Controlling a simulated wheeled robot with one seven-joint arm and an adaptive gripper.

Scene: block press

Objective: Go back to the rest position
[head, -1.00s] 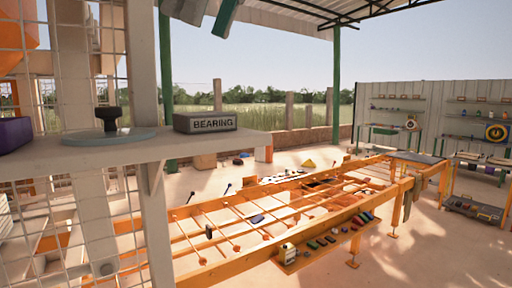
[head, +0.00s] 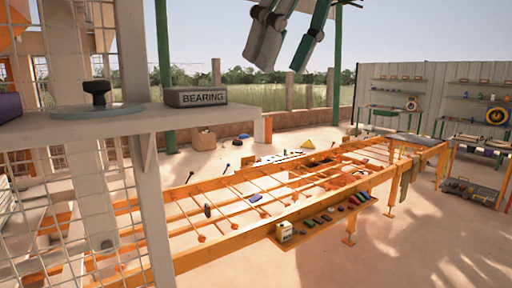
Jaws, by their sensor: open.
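My gripper (head: 285,55) hangs into the top middle of the head view, its fingers pointing down and spread apart. Nothing is between them. It is in the air, in front of the sky and the far trees, clear of the shelf and of the orange frame. The arm above it is out of the picture.
A grey shelf (head: 150,121) at the left holds a dark box marked BEARING (head: 196,97) and a round disc with a black knob (head: 100,107). A long orange frame (head: 230,238) stands behind it, with a side ledge of small items.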

